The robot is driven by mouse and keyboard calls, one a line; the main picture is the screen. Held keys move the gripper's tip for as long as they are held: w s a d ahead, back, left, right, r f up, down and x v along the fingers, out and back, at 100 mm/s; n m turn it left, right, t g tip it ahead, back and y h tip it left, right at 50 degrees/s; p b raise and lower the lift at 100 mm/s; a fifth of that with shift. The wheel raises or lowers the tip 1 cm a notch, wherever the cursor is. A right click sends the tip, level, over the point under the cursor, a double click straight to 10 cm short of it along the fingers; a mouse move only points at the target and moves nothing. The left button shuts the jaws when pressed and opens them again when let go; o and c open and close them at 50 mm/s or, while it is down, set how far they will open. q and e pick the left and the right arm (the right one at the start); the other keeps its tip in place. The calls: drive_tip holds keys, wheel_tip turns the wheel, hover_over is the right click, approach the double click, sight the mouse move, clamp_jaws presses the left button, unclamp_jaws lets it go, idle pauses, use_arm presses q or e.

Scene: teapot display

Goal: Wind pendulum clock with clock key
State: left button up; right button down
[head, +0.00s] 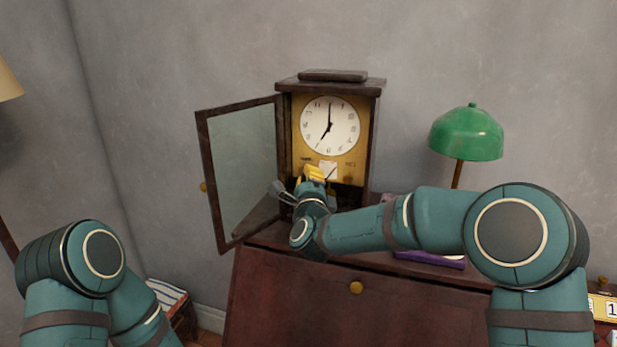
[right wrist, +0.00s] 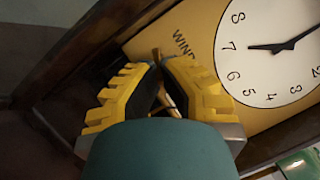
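The pendulum clock (head: 372,130) stands on the brown cabinet, its white dial (head: 329,125) facing me. Its glass door (head: 240,165) is swung open to the left. My right gripper (head: 314,174) is at the lower front of the clock, below the dial. In the right wrist view its yellow fingertips (right wrist: 159,68) nearly meet at the brass plate, near the letters "WIND". A thin brass-brown piece, which looks like the clock key (right wrist: 172,103), shows between the fingers; its tip is by the plate. Whether it sits in the winding hole is hidden. My left gripper is out of view.
A green lamp (head: 466,133) stands right of the clock, with a purple item (head: 430,259) near its base, partly behind my right arm. The cabinet (head: 290,300) has a front with a brass knob. The open door bounds the space on the left.

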drive_tip(key=shift+r+m, duration=0.1)
drive_tip(key=shift+m, duration=0.3)
drive_tip(key=c, duration=1.4)
unclamp_jaws()
drive_tip(key=shift+s, duration=0.1)
drive_tip(key=s, duration=0.3)
drive_tip(key=s+f, duration=0.1)
drive_tip(key=s, duration=0.3)
drive_tip(key=s+f, duration=0.1)
drive_tip(key=s, duration=0.3)
drive_tip(key=shift+s+d+f, duration=0.15)
drive_tip(key=shift+s+f, duration=0.05)
drive_tip(key=shift+s, duration=0.05)
